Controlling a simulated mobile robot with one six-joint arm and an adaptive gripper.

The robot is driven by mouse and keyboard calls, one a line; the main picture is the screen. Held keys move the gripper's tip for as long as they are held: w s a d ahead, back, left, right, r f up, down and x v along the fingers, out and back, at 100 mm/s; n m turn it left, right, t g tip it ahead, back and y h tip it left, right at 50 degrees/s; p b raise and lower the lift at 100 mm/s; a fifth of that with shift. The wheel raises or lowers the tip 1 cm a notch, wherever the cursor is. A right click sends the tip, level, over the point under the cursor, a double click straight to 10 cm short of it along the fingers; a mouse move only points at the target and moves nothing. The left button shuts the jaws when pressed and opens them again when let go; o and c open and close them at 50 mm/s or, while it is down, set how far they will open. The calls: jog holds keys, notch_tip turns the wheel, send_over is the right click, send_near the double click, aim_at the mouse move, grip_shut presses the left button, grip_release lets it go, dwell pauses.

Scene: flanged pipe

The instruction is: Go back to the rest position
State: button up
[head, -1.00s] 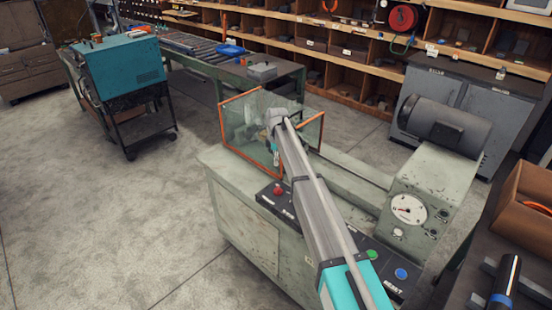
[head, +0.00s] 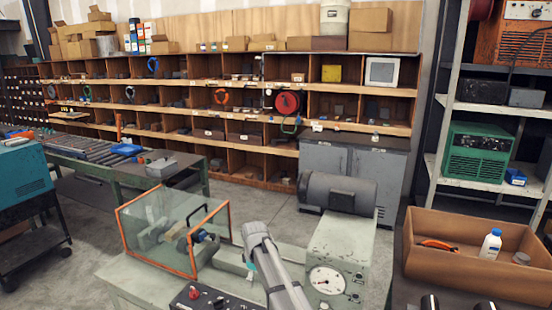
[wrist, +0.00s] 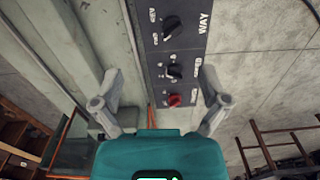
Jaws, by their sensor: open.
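My gripper (wrist: 160,76) is open and empty in the wrist view, its two fingers wide apart. Between and beyond the fingers the control panel (wrist: 174,60) with dark knobs and a red button shows below. In the head view my arm rises from the bottom edge, to the right of the guard; the fingers are not visible there. The clear guard (head: 175,225) with an orange frame stands on the grey-green machine (head: 135,280). Grey and dark parts show through its panels; I cannot tell exactly what they are.
A motor (head: 338,192) and a dial gauge (head: 327,280) sit at the machine's right. A brown box (head: 470,285) with a white bottle (head: 490,244) stands further right. A teal cabinet (head: 22,180) is at the left edge. Open floor (head: 85,240) lies left of the machine.

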jog(key=s+d+m, duration=1.3)
jog(key=s+d, duration=0.9)
jog(key=d, duration=0.2)
